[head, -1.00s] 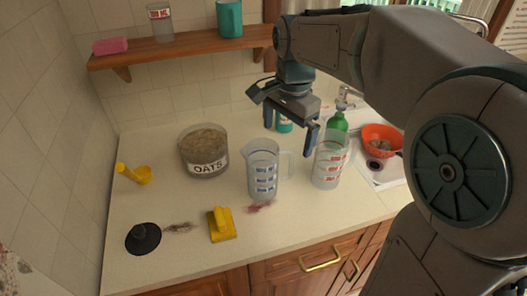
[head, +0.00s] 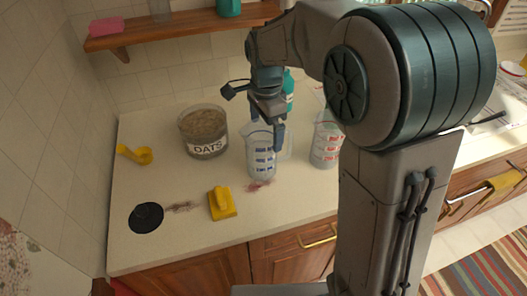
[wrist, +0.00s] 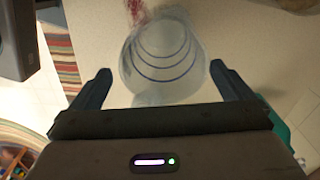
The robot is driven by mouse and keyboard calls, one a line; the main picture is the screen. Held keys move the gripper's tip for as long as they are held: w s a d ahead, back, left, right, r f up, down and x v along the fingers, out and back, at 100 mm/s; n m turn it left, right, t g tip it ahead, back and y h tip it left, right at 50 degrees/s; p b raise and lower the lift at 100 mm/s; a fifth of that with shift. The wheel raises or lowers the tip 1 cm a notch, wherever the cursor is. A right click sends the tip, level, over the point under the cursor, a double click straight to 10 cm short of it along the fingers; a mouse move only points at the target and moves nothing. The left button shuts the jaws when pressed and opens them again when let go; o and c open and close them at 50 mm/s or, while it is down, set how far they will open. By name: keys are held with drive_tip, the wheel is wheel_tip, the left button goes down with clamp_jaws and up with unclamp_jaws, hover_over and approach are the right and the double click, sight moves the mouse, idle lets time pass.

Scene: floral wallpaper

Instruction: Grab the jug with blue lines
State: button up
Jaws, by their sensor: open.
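The clear jug with blue lines (head: 262,165) stands upright on the counter, with its handle toward the right. In the wrist view the jug (wrist: 165,62) appears from above, its blue rings lying between the two fingers. My gripper (head: 265,135) is open and points down at the top of the jug, partly hiding its rim. In the wrist view my gripper (wrist: 160,80) has a finger on each side of the jug, and no finger is clearly touching it. I cannot tell how deep the fingers reach beside the jug.
A similar jug with red markings (head: 325,145) stands close on the right, partly behind my arm. An oats container (head: 203,130) stands to the left. A shelf (head: 180,35) hangs above.

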drive_tip(key=shift+w+a+f+p, duration=0.1)
drive_tip(key=shift+f+p, duration=0.1)
drive_tip(key=shift+f, duration=0.95)
drive_tip(key=shift+w+a+f+p, duration=0.1)
drive_tip(key=shift+f+p, duration=0.05)
drive_tip(key=shift+f, duration=0.95)
drive_tip(key=shift+c, duration=0.3)
drive_tip(key=c, duration=1.3)
